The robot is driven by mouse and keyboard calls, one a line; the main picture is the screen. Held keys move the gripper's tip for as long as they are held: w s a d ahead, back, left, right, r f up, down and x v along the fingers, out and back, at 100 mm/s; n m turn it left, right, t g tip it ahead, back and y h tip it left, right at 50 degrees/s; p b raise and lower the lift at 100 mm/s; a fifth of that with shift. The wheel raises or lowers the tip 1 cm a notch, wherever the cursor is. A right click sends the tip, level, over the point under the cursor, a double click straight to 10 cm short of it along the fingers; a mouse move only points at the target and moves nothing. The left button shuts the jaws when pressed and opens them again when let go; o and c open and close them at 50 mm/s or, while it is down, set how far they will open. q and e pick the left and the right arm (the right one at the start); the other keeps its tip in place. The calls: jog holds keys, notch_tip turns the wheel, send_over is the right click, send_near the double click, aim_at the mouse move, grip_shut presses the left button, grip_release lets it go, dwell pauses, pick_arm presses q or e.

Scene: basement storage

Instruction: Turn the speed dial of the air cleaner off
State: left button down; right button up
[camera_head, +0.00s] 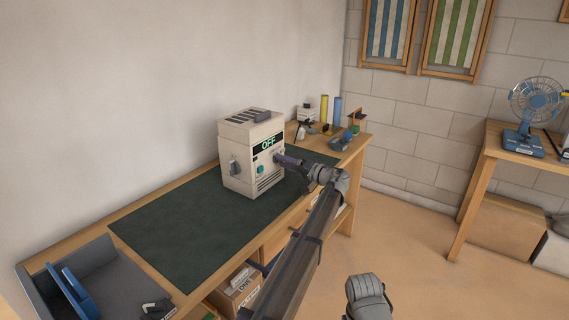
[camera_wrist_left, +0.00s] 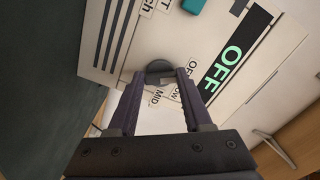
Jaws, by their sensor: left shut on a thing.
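The air cleaner (camera_head: 238,135) is a cream box with a slotted top, standing on the dark green mat (camera_head: 180,232). Its display (camera_head: 267,143) reads OFF in green. My left gripper (camera_head: 279,158) is at the right part of its front face. In the left wrist view the gripper (camera_wrist_left: 160,80) is shut on the speed dial (camera_wrist_left: 158,67), a dark round knob between the fingertips. Labels OFF, LOW and MID show beside the dial, partly covered by a finger. The display (camera_wrist_left: 232,62) reads OFF there too.
A teal button (camera_head: 260,169) is on the front and a grey knob (camera_head: 234,166) on the left side. A grey tray (camera_head: 100,275) with blue items is at the near left. Bottles and small tools stand behind. A blue fan (camera_head: 530,115) is on another table.

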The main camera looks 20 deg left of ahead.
pick_arm(q)
jog(key=shift+f, duration=0.1)
jog(key=shift+c, duration=1.6)
grip_release()
jog(key=v, duration=0.8)
